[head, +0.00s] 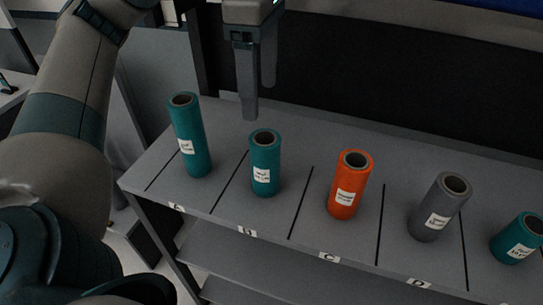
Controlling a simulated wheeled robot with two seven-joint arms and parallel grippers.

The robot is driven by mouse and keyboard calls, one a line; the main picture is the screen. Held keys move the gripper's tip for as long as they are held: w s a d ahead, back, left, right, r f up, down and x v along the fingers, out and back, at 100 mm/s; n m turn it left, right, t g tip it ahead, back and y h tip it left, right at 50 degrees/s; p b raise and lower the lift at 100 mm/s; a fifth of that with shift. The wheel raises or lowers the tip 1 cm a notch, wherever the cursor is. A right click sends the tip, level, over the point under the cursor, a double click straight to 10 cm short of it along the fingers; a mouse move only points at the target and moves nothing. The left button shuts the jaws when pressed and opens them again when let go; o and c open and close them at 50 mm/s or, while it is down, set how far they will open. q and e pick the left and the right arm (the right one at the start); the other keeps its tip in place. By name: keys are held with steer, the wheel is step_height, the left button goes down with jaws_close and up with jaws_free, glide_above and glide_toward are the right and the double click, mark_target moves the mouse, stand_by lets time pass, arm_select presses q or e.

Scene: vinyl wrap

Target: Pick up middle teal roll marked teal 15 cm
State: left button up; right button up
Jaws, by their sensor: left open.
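Several upright rolls stand on a grey shelf top (226,214). The middle-height teal roll (265,173), with a small white label too blurred to read surely, stands in the bay marked B. A taller teal roll (197,150) stands to its left in bay A, and a shorter teal roll (515,242) is at the far right, cut by the picture edge. My left gripper (259,102) points down from the top, open and empty, above and behind the middle teal roll and apart from it. My right gripper is out of view.
An orange roll (349,185) stands in bay C and a grey roll (438,209) in bay D. Black lines divide the bays, with letter tags along the front edge. A dark panel (400,90) rises behind the shelf. A lower shelf (240,258) shows beneath.

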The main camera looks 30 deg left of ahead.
mark_target(261, 137)
arm_select(q)
steer(key=shift+s, duration=0.25)
step_height(261, 137, down, 11)
steer(key=p, duration=0.2)
steer(key=shift+w+f+p, duration=0.1)
steer(key=shift+w+p, duration=0.05)
steer(key=shift+p, duration=0.2)
steer(key=shift+f, duration=0.5)
